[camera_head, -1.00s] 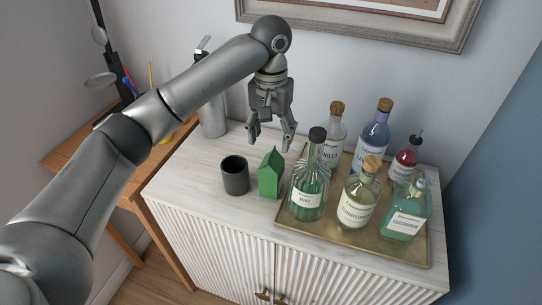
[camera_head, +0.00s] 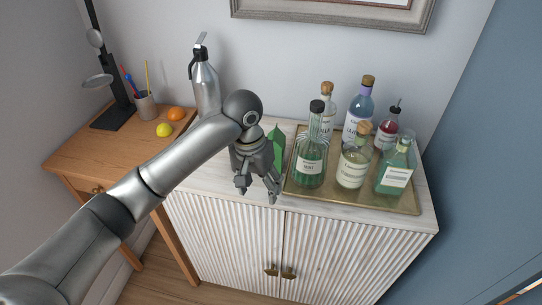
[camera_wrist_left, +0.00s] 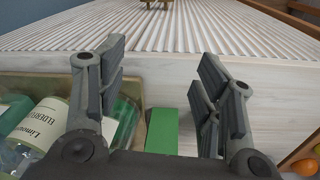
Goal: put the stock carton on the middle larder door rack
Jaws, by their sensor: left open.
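The stock carton, a green gable-topped box (camera_head: 278,147), stands on the white cabinet top to the left of the bottle tray. My left forearm and gripper partly cover it in the head view. In the left wrist view the carton (camera_wrist_left: 162,132) shows low in the picture, between the bases of the fingers. My left gripper (camera_head: 257,190) is open and empty near the cabinet's front edge, in front of the carton in the picture. Its two fingers stand apart in the wrist view (camera_wrist_left: 163,65). The larder door rack and my right gripper are not in view.
A brass tray (camera_head: 391,202) with several bottles, including a green mint bottle (camera_head: 310,162), stands close right of the carton. A steel bottle (camera_head: 205,88) stands behind my arm. A wooden desk (camera_head: 85,150) with fruit and a pen cup (camera_head: 146,106) is at left.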

